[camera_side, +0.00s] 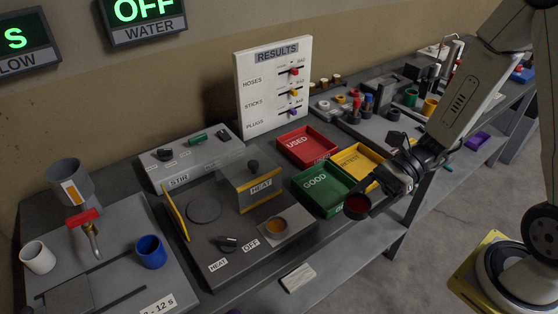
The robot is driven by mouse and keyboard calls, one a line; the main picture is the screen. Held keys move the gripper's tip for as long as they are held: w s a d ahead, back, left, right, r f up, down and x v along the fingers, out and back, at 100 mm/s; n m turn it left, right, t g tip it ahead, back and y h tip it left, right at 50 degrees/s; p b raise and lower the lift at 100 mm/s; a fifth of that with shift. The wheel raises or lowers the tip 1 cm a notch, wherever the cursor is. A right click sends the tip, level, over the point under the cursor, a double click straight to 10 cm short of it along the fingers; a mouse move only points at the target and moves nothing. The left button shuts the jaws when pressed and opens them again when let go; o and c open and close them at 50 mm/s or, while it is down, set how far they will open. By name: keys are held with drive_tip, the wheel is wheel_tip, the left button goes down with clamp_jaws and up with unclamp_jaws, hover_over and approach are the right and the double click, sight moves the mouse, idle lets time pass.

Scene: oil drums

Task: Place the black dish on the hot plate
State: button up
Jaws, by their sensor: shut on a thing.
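The hot plate (204,209) is a round dark grey disc on a dark base, left of centre, with an upright yellow-edged panel on its left and a clear-looking shield on its right. Nothing sits on the disc. My gripper (372,197) is right of centre, by the front edge of the bench. It is shut on a small black dish (356,208) with a dark red inside, held in front of and right of the green tray. My gripper partly hides the dish, and its exact tilt is hard to tell.
A HEAT knob (228,241) and a small block with an orange disc (277,226) stand in front of the hot plate. Green (321,210), red (286,146) and yellow (345,156) trays lie to its right.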

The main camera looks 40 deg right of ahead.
drive_tip(key=shift+s+n+g, duration=0.3)
drive_tip(key=shift+s, duration=0.25)
drive_tip(key=shift+w, duration=0.1)
drive_tip(key=shift+w+a+f, duration=0.4)
drive_tip(key=shift+w+f, duration=1.05)
drive_tip(key=shift+w, duration=0.65)
drive_tip(key=shift+w+a+f, duration=0.4)
drive_tip(key=shift+w+f, duration=1)
drive_tip(key=shift+w, duration=0.7)
drive_tip(key=shift+w+a+f, duration=0.4)
drive_tip(key=shift+w+f, duration=1.05)
drive_tip(key=shift+w, duration=0.65)
drive_tip(key=shift+w+f, duration=0.1)
drive_tip(key=shift+w+a+f, duration=0.1)
drive_tip(key=shift+w+f, duration=0.2)
drive_tip(key=shift+f, duration=0.15)
drive_tip(key=shift+w+f, duration=0.15)
drive_tip(key=shift+f, duration=1.3)
drive_tip(key=shift+f, duration=0.2)
